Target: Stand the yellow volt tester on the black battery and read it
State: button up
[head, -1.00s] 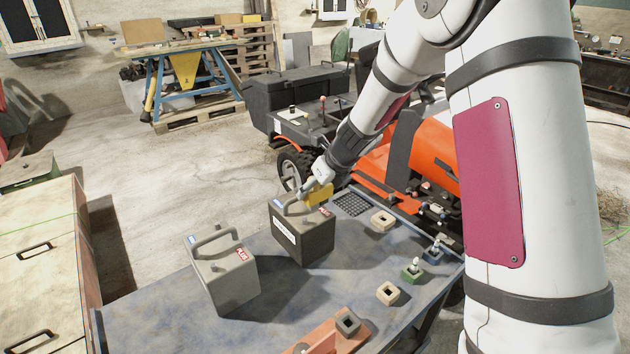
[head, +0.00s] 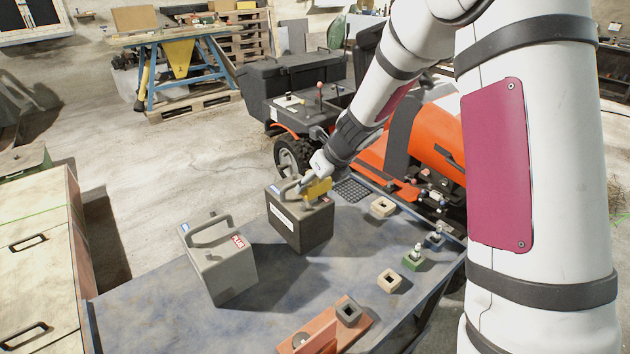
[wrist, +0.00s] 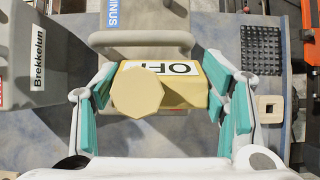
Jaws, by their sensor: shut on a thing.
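The black battery (head: 302,228), a dark box with a grey handle and a white label, stands on the bench top. My gripper (head: 317,180) is over its right top side. It is shut on the yellow volt tester (head: 319,190), a small yellow block. In the wrist view the tester (wrist: 192,88) sits between the teal finger pads, its white display reading OFF. A yellow octagonal end faces the camera. The tester's lower end is hidden, and I cannot tell whether it touches the battery. A blue MINUS label (wrist: 125,14) shows beyond it in the wrist view.
A grey battery (head: 225,272) with a handle and red PLUS label stands to the left. An orange vehicle (head: 425,150) stands behind the bench (head: 160,310).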

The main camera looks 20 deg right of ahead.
jog(key=shift+f, duration=0.15)
jog(key=o, duration=1.3)
jog(key=shift+o, duration=0.2)
jog(key=s+r+n, duration=0.6)
jog(key=s+r, duration=0.5)
jog(key=r, duration=0.3)
jog(key=s+r+n+h, duration=0.1)
jog(key=s+r+n, duration=0.1)
jog(key=s+n, duration=1)
jog(key=s+r+n+g+h, duration=0.1)
jog(key=s+r+n, duration=0.1)
jog(key=s+n, duration=1.1)
jog(key=shift+s+d+n+h, duration=0.2)
jog(key=shift+s+n+h, duration=0.1)
jog(key=shift+s+h, duration=0.15)
